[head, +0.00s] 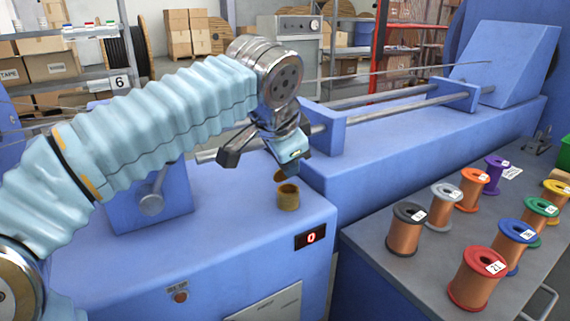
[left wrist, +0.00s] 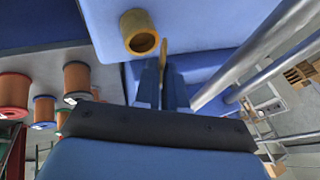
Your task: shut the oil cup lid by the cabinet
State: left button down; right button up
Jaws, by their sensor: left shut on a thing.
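The oil cup (head: 288,198) is a small brass-coloured cup on top of the blue cabinet (head: 225,225), above the red number display. Its mouth is open, and it also shows in the left wrist view (left wrist: 139,34). The oil cup lid (head: 281,176) stands up at the cup's rim, seen nearly edge-on in the left wrist view (left wrist: 164,52). My left gripper (head: 289,162) is just above the cup, pointing down. In the left wrist view its fingers (left wrist: 162,72) are close together on the lid. The fingertips are partly hidden in the head view. My right gripper is not in view.
Several wire spools, including a red one (head: 477,279) and a black one (head: 406,229), stand on the grey bench (head: 385,262) at right. Metal rods (head: 375,111) run behind the gripper. A lever (head: 151,203) sticks out left of the cup. The cabinet top around the cup is clear.

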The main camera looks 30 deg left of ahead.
pick_arm(q)
jog(key=shift+d+y, duration=0.15)
jog(key=shift+y, duration=0.15)
jog(key=c, duration=1.3)
grip_release()
jog(key=shift+s, duration=0.1)
jog(key=p+v, duration=0.2)
jog(key=v, duration=1.1)
jog(key=shift+s+r+p, duration=0.2)
jog(key=shift+s+p, duration=0.1)
jog(key=shift+s, duration=0.05)
jog(key=shift+o, duration=0.4)
